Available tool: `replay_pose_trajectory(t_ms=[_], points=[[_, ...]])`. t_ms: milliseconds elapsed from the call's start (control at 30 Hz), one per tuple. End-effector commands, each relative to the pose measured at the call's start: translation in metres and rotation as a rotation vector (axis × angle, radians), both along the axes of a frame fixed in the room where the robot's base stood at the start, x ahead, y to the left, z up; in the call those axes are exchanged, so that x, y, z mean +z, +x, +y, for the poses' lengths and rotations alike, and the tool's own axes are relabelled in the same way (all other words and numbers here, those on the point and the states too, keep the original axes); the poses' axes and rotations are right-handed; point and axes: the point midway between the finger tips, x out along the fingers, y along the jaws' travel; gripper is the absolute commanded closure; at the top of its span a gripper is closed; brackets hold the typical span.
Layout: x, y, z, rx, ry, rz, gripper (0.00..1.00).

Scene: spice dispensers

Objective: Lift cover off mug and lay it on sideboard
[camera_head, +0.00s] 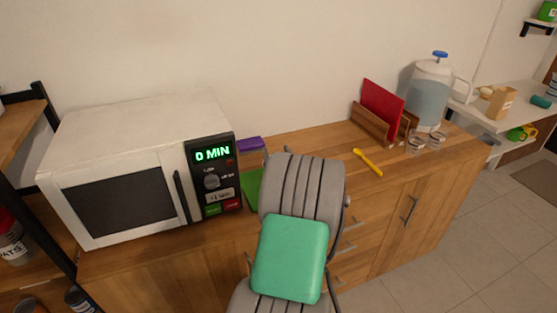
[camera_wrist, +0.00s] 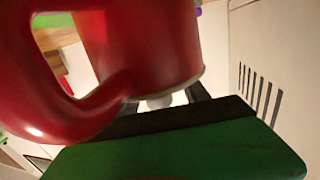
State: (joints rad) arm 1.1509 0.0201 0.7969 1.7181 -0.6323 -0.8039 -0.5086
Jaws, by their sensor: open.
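The red mug (camera_wrist: 140,45) fills the upper left of the wrist view, with its handle at the left. The cover (camera_wrist: 203,72) shows as a pale edge at the mug's end, with a light knob (camera_wrist: 158,102) facing me. My gripper (camera_wrist: 166,99) is open, with its dark fingers on either side of the knob; whether they touch it I cannot tell. In the head view the mug, cover and gripper are hidden behind my arm. The wooden sideboard (camera_head: 312,137) runs along the wall there.
A white microwave (camera_head: 130,165) stands at the left. A green board (camera_head: 252,188) and a purple item (camera_head: 250,143) are beside it. A yellow spoon (camera_head: 368,163), red board (camera_head: 382,105), glasses (camera_head: 416,142) and jug (camera_head: 429,95) lie right. Bare wood shows left of the spoon.

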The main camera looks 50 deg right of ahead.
Motion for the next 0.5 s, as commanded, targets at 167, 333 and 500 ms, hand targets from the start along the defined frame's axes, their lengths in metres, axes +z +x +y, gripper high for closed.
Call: replay_pose_trajectory(t_ms=[167,333,500], points=[[-0.0009,0.0041,-0.0054,-0.003,0.001,-0.001,0.46],[-0.0010,0.0029,-0.0060,-0.004,0.001,-0.001,0.52],[-0.0010,0.0026,-0.0062,-0.005,0.001,0.000,0.66]])
